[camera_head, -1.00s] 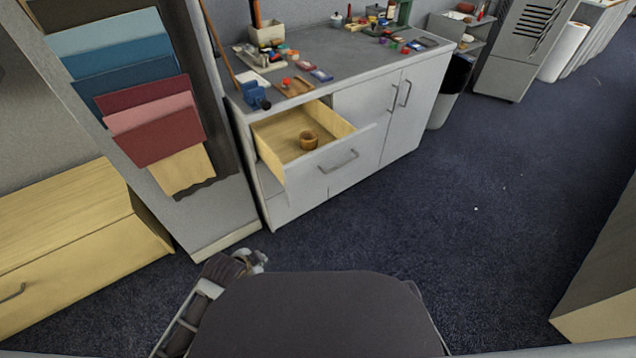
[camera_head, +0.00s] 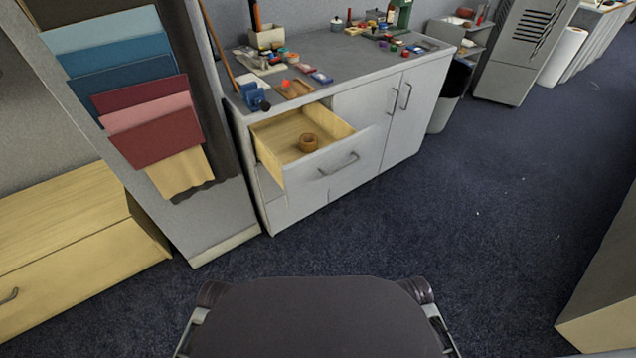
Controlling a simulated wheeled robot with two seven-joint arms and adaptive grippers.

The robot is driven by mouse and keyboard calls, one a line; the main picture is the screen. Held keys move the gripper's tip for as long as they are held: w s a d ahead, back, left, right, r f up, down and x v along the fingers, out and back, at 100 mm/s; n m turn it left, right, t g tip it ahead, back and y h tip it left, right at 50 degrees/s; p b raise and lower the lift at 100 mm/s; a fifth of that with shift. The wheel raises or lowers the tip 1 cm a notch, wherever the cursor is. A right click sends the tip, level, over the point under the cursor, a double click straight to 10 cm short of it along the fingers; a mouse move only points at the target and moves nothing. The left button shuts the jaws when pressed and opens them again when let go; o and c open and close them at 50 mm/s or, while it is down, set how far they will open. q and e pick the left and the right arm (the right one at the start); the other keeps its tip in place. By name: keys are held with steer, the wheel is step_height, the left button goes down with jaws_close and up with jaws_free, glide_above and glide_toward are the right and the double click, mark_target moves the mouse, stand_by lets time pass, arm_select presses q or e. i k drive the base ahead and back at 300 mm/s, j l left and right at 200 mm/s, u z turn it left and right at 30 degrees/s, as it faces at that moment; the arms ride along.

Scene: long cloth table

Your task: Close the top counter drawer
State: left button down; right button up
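The top counter drawer (camera_head: 338,165) is pulled out of the white counter (camera_head: 402,118), with its bar handle (camera_head: 338,164) on the front panel. A small round brown bowl (camera_head: 308,143) sits inside the drawer on its wooden floor. Parts of both my arms show beside my dark body at the bottom of the view, well short of the drawer. Neither of my grippers shows in this view.
Small tools and colourful items crowd the counter top, with a blue object (camera_head: 255,97) at its front left corner. A fabric swatch board (camera_head: 140,100) stands left of the counter. A wooden cabinet (camera_head: 75,240) is at far left. Dark carpet (camera_head: 430,225) lies clear in front.

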mark_target(343, 152)
steer(key=l+u, duration=0.1)
steer(key=l, duration=0.35)
steer(key=k+l+u, duration=0.1)
steer(key=l, duration=0.35)
steer(key=l+u, duration=0.1)
steer(key=l, duration=0.35)
steer(key=k+l+u, duration=0.1)
steer(key=l, duration=0.3)
steer(key=k+l+u, duration=0.1)
steer(key=l, duration=0.35)
steer(key=k+l+u, duration=0.15)
steer(key=l, duration=0.25)
